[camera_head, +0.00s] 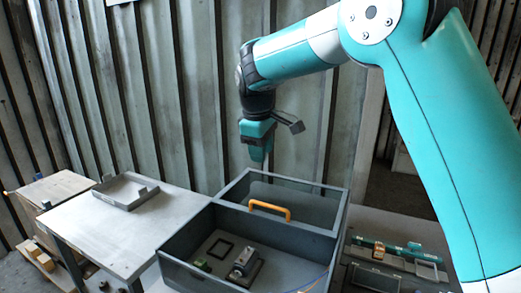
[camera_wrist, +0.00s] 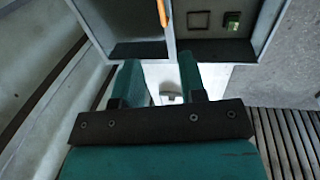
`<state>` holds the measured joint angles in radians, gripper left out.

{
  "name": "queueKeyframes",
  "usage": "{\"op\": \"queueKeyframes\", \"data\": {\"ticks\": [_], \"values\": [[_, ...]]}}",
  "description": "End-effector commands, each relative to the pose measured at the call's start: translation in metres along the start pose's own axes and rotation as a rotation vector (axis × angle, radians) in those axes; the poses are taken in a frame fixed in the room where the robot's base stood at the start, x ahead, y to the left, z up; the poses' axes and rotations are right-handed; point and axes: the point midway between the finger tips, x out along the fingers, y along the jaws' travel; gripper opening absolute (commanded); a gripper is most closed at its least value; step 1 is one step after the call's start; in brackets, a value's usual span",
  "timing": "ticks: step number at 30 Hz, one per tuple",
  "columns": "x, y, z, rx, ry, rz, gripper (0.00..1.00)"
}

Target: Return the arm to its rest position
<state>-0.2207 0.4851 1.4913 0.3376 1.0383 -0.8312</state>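My arm reaches across the upper right of the head view and bends down. My gripper (camera_head: 257,160) points down above the back left of the grey housing box (camera_head: 335,232), well clear of it. In the wrist view its two green fingers (camera_wrist: 160,75) stand apart with nothing held between them. The box has two compartments and a yellow-orange handle (camera_head: 270,209) on the divider. The front compartment holds a small green block (camera_head: 202,265), a grey metal part (camera_head: 243,266) and a dark square outline (camera_head: 219,248).
A grey table (camera_head: 110,235) on the left bears a shallow tray (camera_head: 125,192). A lower surface on the right holds a green part (camera_head: 395,250). A corrugated wall (camera_head: 165,90) stands close behind the gripper. A blue wire (camera_head: 312,284) lies at the box's front right.

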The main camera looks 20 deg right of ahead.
Motion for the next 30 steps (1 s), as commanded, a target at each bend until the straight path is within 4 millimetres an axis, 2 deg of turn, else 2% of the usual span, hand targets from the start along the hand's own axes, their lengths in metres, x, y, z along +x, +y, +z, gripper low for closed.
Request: {"op": "queueKeyframes", "data": {"ticks": [7,11,14,18,22,24,27,30], "values": [[-0.001,-0.004,0.002,0.0,0.005,-0.003,0.38],[-0.012,-0.032,0.018,0.004,0.042,-0.03,0.38],[-0.022,-0.078,0.046,0.017,0.093,-0.086,0.38],[-0.03,-0.161,0.096,0.057,0.167,-0.212,0.38],[-0.03,-0.231,0.142,0.102,0.205,-0.341,0.38],[-0.029,-0.259,0.161,0.121,0.214,-0.396,0.38],[-0.028,-0.284,0.179,0.143,0.218,-0.451,0.38],[-0.028,-0.294,0.187,0.152,0.218,-0.476,0.38]]}}
